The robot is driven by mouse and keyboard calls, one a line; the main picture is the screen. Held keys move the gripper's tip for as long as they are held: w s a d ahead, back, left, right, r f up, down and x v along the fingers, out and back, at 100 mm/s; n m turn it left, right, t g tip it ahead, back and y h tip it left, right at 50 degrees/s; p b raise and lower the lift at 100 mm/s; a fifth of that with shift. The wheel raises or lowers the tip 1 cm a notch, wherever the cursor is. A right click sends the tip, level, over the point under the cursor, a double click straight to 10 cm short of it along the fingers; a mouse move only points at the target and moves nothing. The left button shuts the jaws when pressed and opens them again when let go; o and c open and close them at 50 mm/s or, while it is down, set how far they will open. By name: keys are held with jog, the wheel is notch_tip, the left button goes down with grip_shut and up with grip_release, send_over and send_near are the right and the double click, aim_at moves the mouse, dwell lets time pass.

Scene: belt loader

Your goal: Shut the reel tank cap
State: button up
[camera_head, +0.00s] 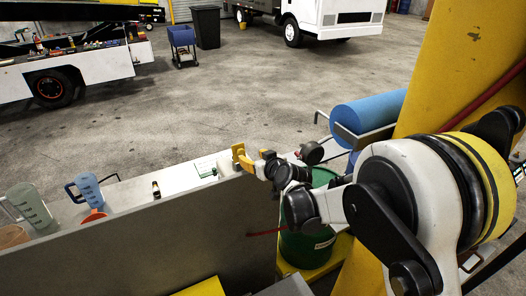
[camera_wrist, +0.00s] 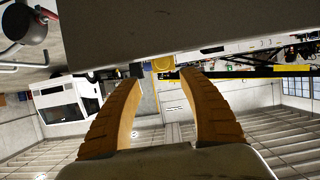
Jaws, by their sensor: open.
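My gripper (camera_head: 239,153) is over the far end of the pale ledge in the head view. In the wrist view its two orange-yellow fingers (camera_wrist: 160,84) are spread apart with nothing between them. I cannot pick out the reel tank cap for sure. A dark round part (camera_head: 311,152) sits just right of my wrist in the head view, beside bent metal tubing. A similar dark round part with a red piece (camera_wrist: 24,22) shows at the top left of the wrist view, apart from the fingers. Whether it is open or shut I cannot tell.
The pale ledge (camera_head: 130,200) carries a blue jug (camera_head: 88,190), a grey-green jug (camera_head: 30,205) and small items. A green drum (camera_head: 305,245) stands under my arm. A blue roll (camera_head: 368,112) and a yellow post (camera_head: 440,70) are at right. The floor beyond is open.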

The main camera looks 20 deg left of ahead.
aim_at(242, 152)
jog(key=x, duration=1)
jog(key=shift+s+a+f, duration=0.15)
jog(key=shift+a, duration=0.2)
grip_shut()
